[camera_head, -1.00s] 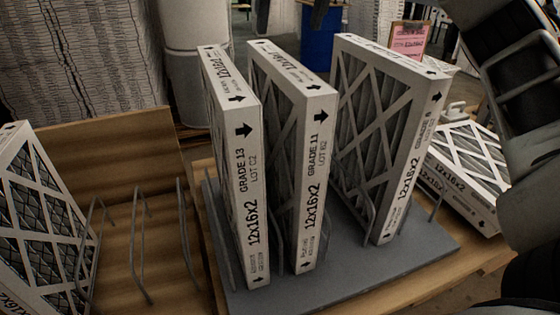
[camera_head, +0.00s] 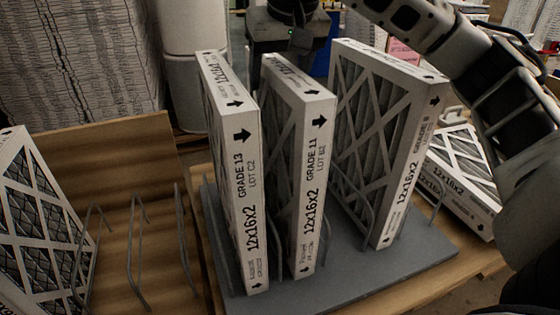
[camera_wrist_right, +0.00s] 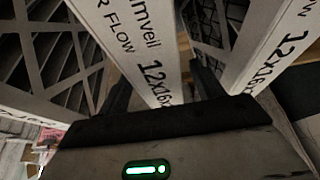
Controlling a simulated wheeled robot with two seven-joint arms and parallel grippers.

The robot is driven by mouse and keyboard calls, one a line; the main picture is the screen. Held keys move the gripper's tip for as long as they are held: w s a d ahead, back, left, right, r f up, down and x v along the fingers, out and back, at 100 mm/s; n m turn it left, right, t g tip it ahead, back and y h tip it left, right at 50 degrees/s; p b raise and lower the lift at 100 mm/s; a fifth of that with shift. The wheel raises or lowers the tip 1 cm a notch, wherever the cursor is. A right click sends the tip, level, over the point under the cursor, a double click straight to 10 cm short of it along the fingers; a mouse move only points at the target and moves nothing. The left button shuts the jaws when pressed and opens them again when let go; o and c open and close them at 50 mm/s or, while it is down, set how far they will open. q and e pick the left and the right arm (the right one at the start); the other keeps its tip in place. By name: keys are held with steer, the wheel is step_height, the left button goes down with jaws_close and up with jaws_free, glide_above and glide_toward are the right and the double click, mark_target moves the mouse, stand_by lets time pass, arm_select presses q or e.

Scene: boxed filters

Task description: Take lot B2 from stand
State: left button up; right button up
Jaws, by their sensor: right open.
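The lot B2 filter (camera_head: 312,190) is a white-framed box marked Grade 11. It stands upright in the middle of the grey stand (camera_head: 350,285), between the lot C2 filter (camera_head: 245,190) and the Grade 8 filter (camera_head: 410,165). My right gripper (camera_head: 286,42) is at the far top end of lot B2. In the right wrist view, my open right gripper (camera_wrist_right: 163,88) has a finger on each side of a printed filter edge (camera_wrist_right: 140,50), which appears to be lot B2. I cannot tell whether they touch. The fingertips are hidden in the head view. My left gripper is out of view.
Wire dividers (camera_head: 140,250) stand empty on the wooden surface to the left, beside another filter (camera_head: 40,225). A further filter (camera_head: 462,170) lies at the right behind the stand.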

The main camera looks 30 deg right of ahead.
steer(key=shift+f, duration=0.25)
stand_by(0.3)
jaws_close()
